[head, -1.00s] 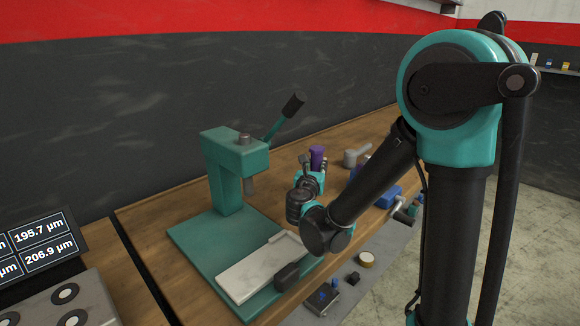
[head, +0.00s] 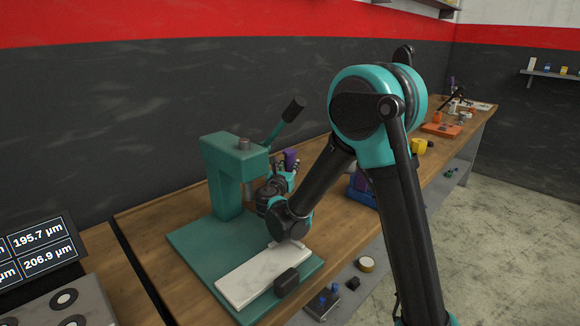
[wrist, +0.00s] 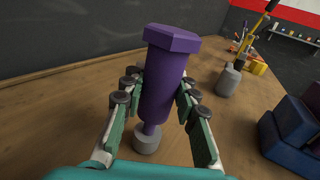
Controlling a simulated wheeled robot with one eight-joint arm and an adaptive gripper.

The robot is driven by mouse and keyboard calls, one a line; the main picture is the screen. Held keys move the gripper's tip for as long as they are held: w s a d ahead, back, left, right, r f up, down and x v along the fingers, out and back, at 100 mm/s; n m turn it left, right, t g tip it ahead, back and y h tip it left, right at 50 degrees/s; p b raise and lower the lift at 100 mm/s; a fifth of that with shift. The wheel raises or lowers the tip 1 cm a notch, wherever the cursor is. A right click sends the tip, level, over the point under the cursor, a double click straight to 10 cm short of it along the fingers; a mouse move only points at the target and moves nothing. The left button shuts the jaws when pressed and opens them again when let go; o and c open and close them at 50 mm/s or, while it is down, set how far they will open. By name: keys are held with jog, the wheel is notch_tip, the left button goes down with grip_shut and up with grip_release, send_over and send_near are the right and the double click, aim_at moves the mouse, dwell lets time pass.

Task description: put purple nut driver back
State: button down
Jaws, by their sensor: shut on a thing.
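The purple nut driver (wrist: 163,85) stands nearly upright between the two fingers of my gripper (wrist: 160,92), which is shut on its handle. Its wide hex-shaped top faces the camera. A short grey cylinder (wrist: 147,140) shows at its lower end; I cannot tell whether this is part of the driver or a separate holder. In the head view the purple handle (head: 290,158) shows above my gripper (head: 287,174), just right of the green press. My arm hides much of the bench behind it.
The green press (head: 230,175) with its lever and a pale plate (head: 262,275) stand close to my arm. In the wrist view a grey holder (wrist: 228,80) with a yellow-black tool stands behind right. Dark blue bins (wrist: 295,130) are at right. Wood is bare at left.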

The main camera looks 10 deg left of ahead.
jog(key=shift+f, duration=0.25)
jog(key=c, duration=1.2)
grip_release()
jog(key=shift+o, duration=0.2)
